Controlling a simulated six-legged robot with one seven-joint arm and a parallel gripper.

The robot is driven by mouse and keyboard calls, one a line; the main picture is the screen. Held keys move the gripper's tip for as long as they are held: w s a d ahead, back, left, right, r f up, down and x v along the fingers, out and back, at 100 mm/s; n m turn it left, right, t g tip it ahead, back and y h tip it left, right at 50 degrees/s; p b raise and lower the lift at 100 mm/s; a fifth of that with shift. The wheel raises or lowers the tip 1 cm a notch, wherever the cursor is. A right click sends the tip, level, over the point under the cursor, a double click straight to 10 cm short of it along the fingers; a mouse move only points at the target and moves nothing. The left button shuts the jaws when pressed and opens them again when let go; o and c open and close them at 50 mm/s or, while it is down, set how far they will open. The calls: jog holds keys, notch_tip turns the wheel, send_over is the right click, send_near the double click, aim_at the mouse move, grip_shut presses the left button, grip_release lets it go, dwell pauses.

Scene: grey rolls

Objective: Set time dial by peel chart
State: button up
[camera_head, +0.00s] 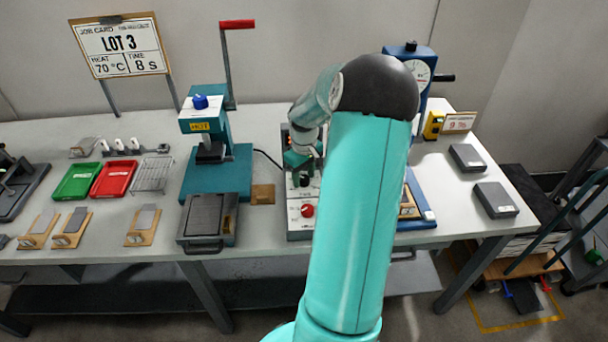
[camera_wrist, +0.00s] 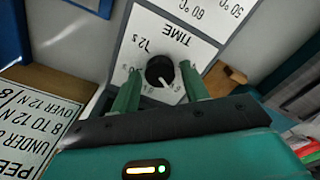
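The time dial (camera_wrist: 160,71) is a round black knob on a white panel marked TIME, upside down in the wrist view. A 12 s mark shows beside it; the other marks and the pointer are hard to read. My gripper (camera_wrist: 160,68) is open, with one green finger on each side of the dial; I cannot tell if they touch it. The peel chart (camera_wrist: 30,130) shows at the left, with lines for under 8, 8 to 12 and over 12 N.
The teal press (camera_head: 213,165) stands left of the control box. A blue gauge stand (camera_head: 425,55) is at the right. Green (camera_head: 77,180) and red (camera_head: 114,178) trays lie at the left.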

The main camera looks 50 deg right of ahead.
jog(key=c, duration=0.7)
jog(key=shift+o, duration=0.2)
jog(key=shift+m, duration=0.3)
jog(key=m, duration=0.5)
jog(key=shift+w, duration=0.1)
jog(key=m, duration=0.6)
jog(key=o, duration=1)
jog(key=shift+c, duration=0.2)
